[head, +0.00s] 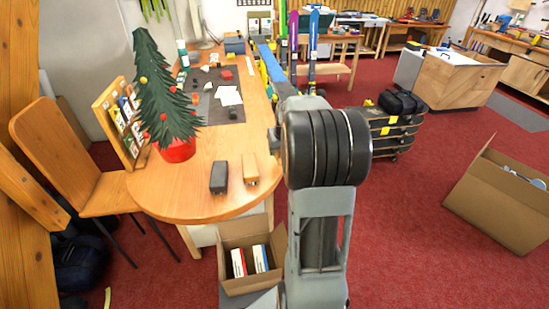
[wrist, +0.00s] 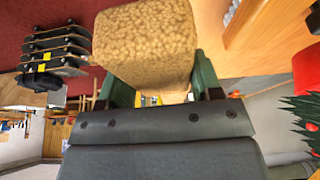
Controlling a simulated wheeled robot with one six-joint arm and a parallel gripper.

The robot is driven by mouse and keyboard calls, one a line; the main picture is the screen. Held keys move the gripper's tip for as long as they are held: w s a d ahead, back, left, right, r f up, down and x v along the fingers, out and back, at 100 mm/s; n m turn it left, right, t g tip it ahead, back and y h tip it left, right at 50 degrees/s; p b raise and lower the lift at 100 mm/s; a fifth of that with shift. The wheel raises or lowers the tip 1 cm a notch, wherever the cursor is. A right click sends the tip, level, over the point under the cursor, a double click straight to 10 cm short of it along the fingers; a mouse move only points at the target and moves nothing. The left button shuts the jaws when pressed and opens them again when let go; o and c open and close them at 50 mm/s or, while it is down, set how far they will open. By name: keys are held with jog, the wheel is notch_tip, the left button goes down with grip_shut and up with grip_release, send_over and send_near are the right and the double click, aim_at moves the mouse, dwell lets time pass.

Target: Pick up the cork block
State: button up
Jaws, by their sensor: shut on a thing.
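The cork block (wrist: 145,42), speckled tan with rounded edges, fills the top middle of the wrist view. My gripper (wrist: 162,86) is shut on it, with one green finger on each side. The block appears clear of the table, with red carpet and tabletop seen behind it. In the head view my own arm hides the gripper and the cork block.
Stacked skateboards (head: 390,135) stand right of my arm.

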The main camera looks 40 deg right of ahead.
jog(key=r, duration=0.1)
jog(key=s+d+r, duration=0.2)
jog(key=shift+s+r, duration=0.2)
jog(key=shift+r, duration=0.05)
jog(key=s+d+r+b, duration=0.2)
jog(key=s+d+r, duration=0.1)
jog(key=s+d, duration=0.2)
jog(key=shift+s+d+r, duration=0.2)
jog(key=shift+s+r, duration=0.15)
jog(key=shift+s, duration=0.5)
